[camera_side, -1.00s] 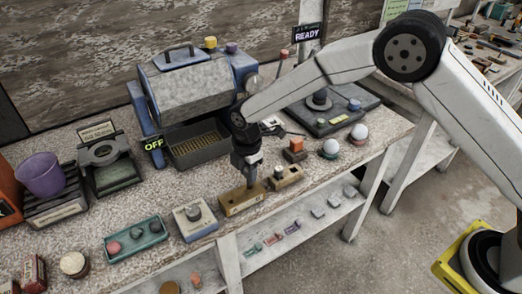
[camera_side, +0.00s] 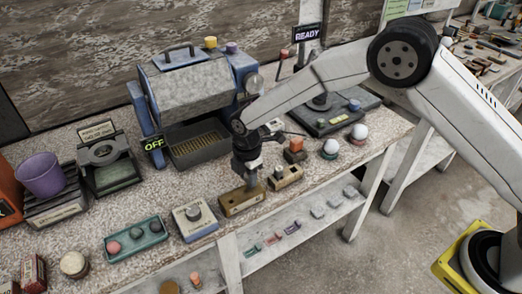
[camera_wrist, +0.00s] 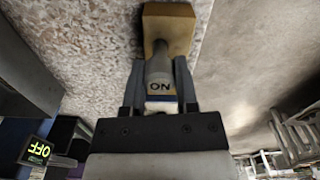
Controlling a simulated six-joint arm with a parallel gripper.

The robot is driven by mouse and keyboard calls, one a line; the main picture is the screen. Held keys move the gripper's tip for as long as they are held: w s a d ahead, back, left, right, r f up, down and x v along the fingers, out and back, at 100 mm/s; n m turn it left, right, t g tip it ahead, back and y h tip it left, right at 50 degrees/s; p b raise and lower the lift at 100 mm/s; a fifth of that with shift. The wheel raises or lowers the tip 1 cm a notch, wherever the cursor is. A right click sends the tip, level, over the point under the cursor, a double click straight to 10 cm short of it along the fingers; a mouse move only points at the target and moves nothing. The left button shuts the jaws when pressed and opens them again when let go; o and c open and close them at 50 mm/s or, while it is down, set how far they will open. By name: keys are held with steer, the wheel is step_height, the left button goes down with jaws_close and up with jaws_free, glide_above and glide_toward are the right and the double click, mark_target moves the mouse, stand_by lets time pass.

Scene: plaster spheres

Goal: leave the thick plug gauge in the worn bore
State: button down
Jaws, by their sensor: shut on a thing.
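My gripper (camera_side: 249,168) points down over the near edge of the bench. In the wrist view my gripper (camera_wrist: 159,84) is shut on a grey cylindrical plug gauge (camera_wrist: 159,64) with dark lettering on a pale band. The gauge (camera_side: 252,181) stands about upright in the side view, its lower end at the top of a tan block (camera_side: 236,204). The block also shows in the wrist view (camera_wrist: 170,24), behind the gauge's tip. The bore is hidden, and I cannot tell how deep the gauge sits. I cannot read which block holds the worn bore.
A second tan block (camera_side: 290,180) with a grey knob-topped piece stands close on the right. A pale box with a dial (camera_side: 195,222) is on the left, beside a green tray (camera_side: 135,240). A dark open bin (camera_side: 200,150) lies behind.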

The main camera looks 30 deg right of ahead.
steer(key=shift+f, duration=0.7)
steer(key=shift+c, duration=1.5)
jaws_free()
steer(key=shift+f, duration=0.1)
steer(key=shift+r, duration=2.05)
